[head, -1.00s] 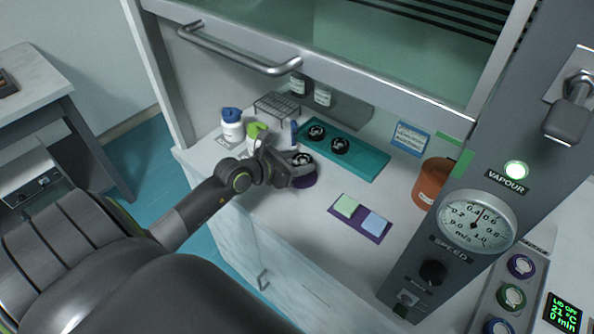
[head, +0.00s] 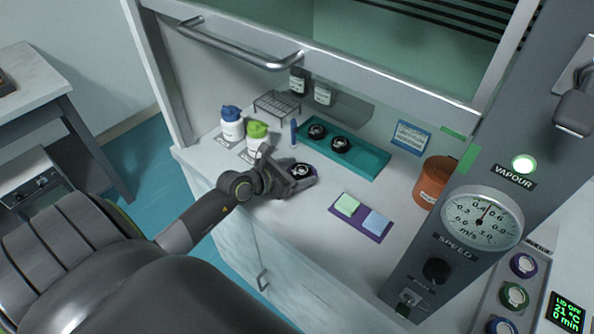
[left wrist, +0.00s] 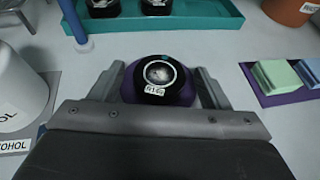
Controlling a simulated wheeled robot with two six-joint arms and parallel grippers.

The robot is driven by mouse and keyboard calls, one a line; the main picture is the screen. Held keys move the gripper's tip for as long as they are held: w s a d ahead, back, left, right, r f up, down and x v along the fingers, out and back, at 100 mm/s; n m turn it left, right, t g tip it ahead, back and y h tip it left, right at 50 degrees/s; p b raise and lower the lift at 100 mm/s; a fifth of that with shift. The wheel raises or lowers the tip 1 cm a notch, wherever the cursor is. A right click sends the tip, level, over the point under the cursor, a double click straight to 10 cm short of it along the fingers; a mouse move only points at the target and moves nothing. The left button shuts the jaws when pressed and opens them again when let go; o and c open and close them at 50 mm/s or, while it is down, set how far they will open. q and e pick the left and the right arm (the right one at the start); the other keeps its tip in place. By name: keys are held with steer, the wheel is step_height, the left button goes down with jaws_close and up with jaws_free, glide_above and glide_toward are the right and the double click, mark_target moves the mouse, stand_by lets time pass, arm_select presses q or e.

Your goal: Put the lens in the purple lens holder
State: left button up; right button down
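A black-rimmed lens (left wrist: 160,80) with a white label sits on a round purple holder (left wrist: 130,90) in the left wrist view. In the head view the lens (head: 302,171) shows at the fingertips of my left gripper (head: 296,180), low over the bench, with little of the purple below it. My left gripper (left wrist: 160,92) has its fingers spread on both sides of the lens and holder, seemingly apart from the lens. The holder's lower part is hidden by the gripper body. My right gripper is not in view.
A teal tray (head: 362,163) with two black round parts stands behind. Blue-capped (head: 231,124) and green-capped (head: 257,137) bottles stand close to my left gripper. A purple mat (head: 358,222) with green and blue blocks and an orange pot (head: 433,182) are to the right.

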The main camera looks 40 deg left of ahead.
arm_select(q)
steer(key=shift+r, duration=0.25)
steer(key=p+v, duration=0.1)
steer(key=v, duration=1.1)
steer(key=shift+d, duration=0.1)
stand_by(0.4)
